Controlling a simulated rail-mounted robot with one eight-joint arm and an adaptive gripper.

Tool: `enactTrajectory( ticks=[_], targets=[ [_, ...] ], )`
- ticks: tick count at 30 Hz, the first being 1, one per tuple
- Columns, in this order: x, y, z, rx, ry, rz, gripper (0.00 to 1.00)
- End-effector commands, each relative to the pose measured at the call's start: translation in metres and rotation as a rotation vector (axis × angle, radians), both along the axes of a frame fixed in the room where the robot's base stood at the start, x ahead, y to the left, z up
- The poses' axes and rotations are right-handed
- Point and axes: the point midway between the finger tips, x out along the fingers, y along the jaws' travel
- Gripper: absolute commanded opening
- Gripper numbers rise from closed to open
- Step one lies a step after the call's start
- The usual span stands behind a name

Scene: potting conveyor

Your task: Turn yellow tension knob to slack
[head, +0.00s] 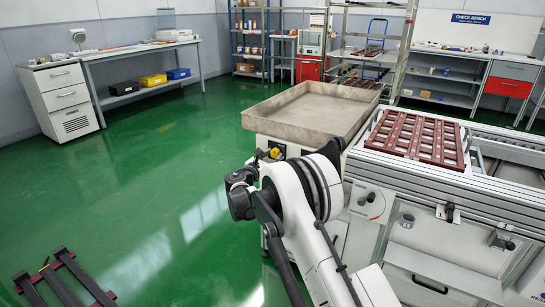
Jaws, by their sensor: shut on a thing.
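My gripper (264,156) is dark and small in this view, at the end of my arm. It reaches up to the yellow knob and is shut on it. The fingertips and the knob's pointer or markings are too small to make out. My arm hides part of the housing below and right of the knob.
A shallow beige tray (262,121) tops the housing. To its right, a maroon slatted rack (415,137) lies on the conveyor frame. A control box with a dial (371,203) is on the conveyor's front.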

Motion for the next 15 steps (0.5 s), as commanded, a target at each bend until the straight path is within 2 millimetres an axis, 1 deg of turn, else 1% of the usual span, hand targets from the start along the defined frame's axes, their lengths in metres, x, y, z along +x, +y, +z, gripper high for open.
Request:
enactTrajectory(
  ticks=[7, 15],
  targets=[
    [-0.0002, -0.0007, 0.0001, -0.162, 0.082, 0.0, 0.05],
    [-0.0005, -0.001, 0.0001, -0.268, 0.135, 0.0, 0.05]
  ],
)
